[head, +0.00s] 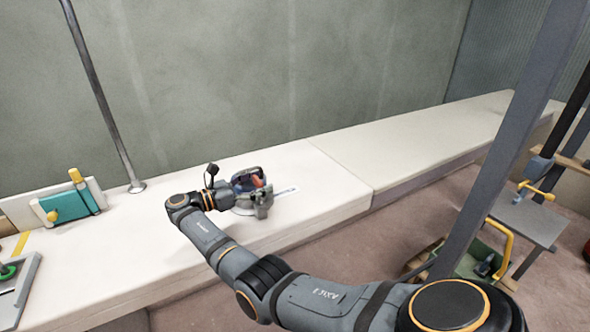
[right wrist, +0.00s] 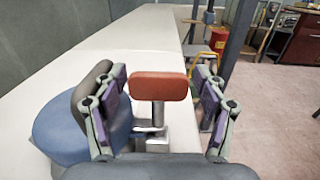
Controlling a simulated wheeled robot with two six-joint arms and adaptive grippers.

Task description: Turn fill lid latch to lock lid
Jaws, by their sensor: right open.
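The fill lid (head: 241,178) is a blue round cap on a grey base, on the white counter. In the right wrist view the blue lid (right wrist: 62,132) shows at the lower left, partly hidden by a gripper finger. The latch (right wrist: 160,88) has an orange-red flat handle on a metal stem and stands upright between my right fingers; its red part also shows in the head view (head: 257,182). My right gripper (right wrist: 162,100) is open, with a finger on each side of the handle and gaps visible between. In the head view my right gripper (head: 262,203) is beside the lid. My left gripper is not in view.
The white counter (head: 340,185) runs along the wall and is clear to the right. A teal block with yellow knobs (head: 75,207) and a metal pole (head: 105,100) stand at the left. A green crate (head: 480,262) with a yellow handle is on the floor at right.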

